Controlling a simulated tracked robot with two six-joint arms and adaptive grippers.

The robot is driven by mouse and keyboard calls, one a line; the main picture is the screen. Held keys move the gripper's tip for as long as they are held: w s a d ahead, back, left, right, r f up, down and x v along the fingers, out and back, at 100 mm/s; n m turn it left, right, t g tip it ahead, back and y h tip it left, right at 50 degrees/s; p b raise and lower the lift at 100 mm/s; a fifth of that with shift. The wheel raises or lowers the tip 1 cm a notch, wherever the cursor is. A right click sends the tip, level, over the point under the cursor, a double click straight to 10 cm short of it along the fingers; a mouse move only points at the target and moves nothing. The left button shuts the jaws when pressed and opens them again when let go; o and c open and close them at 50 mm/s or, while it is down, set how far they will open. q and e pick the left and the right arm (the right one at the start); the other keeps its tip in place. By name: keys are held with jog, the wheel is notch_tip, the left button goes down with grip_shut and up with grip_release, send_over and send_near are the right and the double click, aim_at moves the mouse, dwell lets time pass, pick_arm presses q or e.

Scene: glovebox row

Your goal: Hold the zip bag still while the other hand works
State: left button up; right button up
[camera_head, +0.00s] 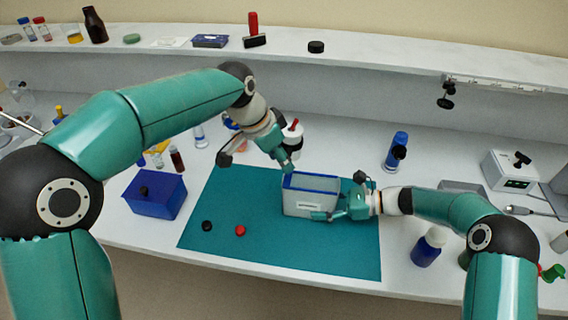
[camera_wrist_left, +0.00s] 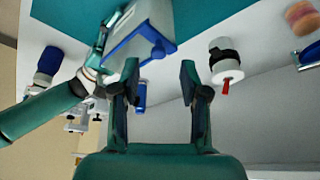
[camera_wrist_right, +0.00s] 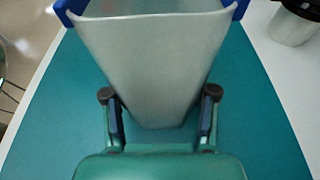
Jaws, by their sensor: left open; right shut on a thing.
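The zip bag (camera_head: 304,203), pale grey with a blue rim, stands upright on the teal mat (camera_head: 270,252) with its mouth open. My right gripper (camera_head: 338,198) is shut on the bag's right end; in the right wrist view the bag (camera_wrist_right: 150,62) lies between its two fingers. My left gripper (camera_head: 256,163) is open and empty, above and to the left of the bag, behind it. In the left wrist view the bag (camera_wrist_left: 150,28) shows beyond the fingers, with nothing between them.
A white jar with a black and red top (camera_head: 292,135) stands close behind the bag. A black cap (camera_head: 207,225) and a red cap (camera_head: 240,230) lie on the mat. A blue box (camera_head: 157,196) is left of the mat, a blue bottle (camera_head: 428,248) right.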

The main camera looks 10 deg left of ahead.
pick_arm(q)
jog(key=v, duration=0.8)
jog(key=shift+r, duration=0.1)
pick_arm(e)
jog(key=o, duration=1.2)
jog(key=shift+d, duration=0.1)
